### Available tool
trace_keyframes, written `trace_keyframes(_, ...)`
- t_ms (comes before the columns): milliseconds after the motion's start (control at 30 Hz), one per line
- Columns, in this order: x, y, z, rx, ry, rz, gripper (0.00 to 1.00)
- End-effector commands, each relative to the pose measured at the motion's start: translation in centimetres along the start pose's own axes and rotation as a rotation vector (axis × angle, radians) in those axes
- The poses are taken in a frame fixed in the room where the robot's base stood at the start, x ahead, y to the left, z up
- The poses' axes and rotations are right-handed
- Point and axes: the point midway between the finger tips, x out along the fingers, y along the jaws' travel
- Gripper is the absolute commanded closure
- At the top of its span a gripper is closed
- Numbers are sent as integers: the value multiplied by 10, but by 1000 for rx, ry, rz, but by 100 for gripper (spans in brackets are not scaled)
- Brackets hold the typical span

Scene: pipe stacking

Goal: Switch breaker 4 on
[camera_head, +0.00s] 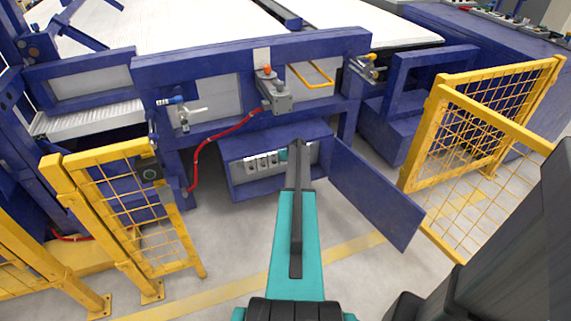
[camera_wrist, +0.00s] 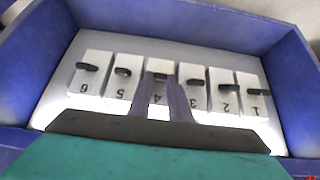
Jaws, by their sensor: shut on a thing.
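Breaker 4 (camera_wrist: 159,68) is a white block with a dark lever, in the middle of a row of numbered breakers in the wrist view; the numbers appear upside down. My gripper (camera_wrist: 164,82) has its two narrow fingers at breaker 4, shut on its lever, and they partly cover the block and its number. In the head view the breaker box (camera_head: 232,179) is a blue cabinet under the machine, and my gripper (camera_head: 298,148) reaches into its opening. My arm hides part of the row there.
Breaker 5 (camera_wrist: 122,84) and breaker 3 (camera_wrist: 193,97) stand close on either side. The box's blue walls surround the row. The open blue door (camera_head: 375,195) hangs to the right.

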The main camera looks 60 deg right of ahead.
Motion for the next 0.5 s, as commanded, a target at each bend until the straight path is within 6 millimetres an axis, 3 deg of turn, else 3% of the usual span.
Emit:
trace_keyframes(33,2,-9,5,-1,-21,-15,100)
trace_keyframes(500,-2,-11,2,0,-59,-15,100)
